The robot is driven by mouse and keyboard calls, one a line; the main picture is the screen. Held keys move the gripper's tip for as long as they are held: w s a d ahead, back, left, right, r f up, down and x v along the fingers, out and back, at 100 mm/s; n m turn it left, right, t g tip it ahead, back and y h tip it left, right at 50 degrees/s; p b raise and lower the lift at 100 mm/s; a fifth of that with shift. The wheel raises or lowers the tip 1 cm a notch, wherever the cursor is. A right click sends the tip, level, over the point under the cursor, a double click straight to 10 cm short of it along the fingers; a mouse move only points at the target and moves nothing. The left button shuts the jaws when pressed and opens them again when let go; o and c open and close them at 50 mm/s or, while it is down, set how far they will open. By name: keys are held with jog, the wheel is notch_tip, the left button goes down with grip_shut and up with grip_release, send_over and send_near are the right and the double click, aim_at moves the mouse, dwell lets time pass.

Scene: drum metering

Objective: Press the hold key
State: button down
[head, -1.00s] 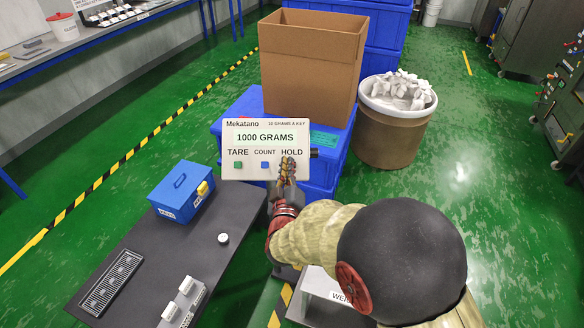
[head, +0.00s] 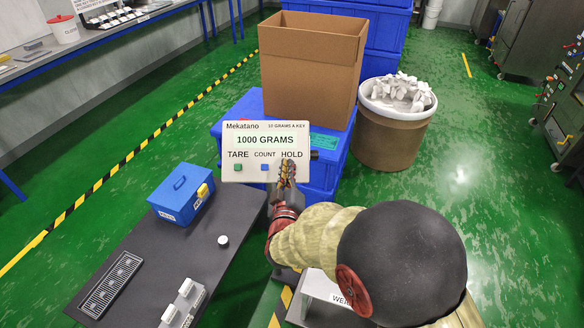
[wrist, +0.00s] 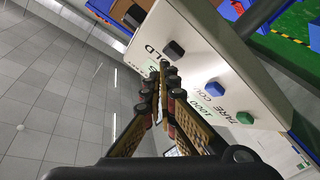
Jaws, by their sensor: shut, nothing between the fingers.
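The Mekatano panel (head: 240,172) is a pale upright board whose display (head: 265,140) reads 1000 GRAMS. The labels TARE, COUNT and HOLD run below the display. The green tare key (head: 238,167) and blue count key (head: 265,167) show in the head view. My gripper (head: 286,166) is shut and empty in front of the panel under the HOLD label, hiding the hold key there. In the wrist view the dark hold key (wrist: 173,50) shows just beyond and to the right of my fingertips (wrist: 163,68). They look apart from it; the exact gap is hard to tell.
A cardboard box (head: 312,70) on blue crates (head: 235,125) stands behind the panel. A drum of white pieces (head: 392,140) is to the right. A blue case (head: 175,205) and a small white knob (head: 223,241) are on the dark bench (head: 150,245) at left.

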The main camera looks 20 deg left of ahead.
jog(key=shift+f, duration=0.1)
dwell(0.3)
jog(key=shift+w+f, duration=0.2)
jog(key=shift+w, duration=0.1)
jog(key=shift+w+a+f+b, duration=0.15)
jog(key=shift+w+f+b, duration=0.1)
jog(key=shift+b, duration=0.2)
dwell(0.6)
dwell(0.3)
jog(key=shift+s+r+p, duration=0.45)
jog(key=shift+s+r, duration=0.1)
jog(key=s+r+p, duration=0.1)
jog(key=s+d+r+p, duration=0.1)
jog(key=s+r+p, duration=0.1)
jog(key=shift+s+d+r, duration=0.15)
jog(key=shift+s+r, duration=0.05)
jog(key=shift+r, duration=0.05)
dwell(0.4)
dwell(0.7)
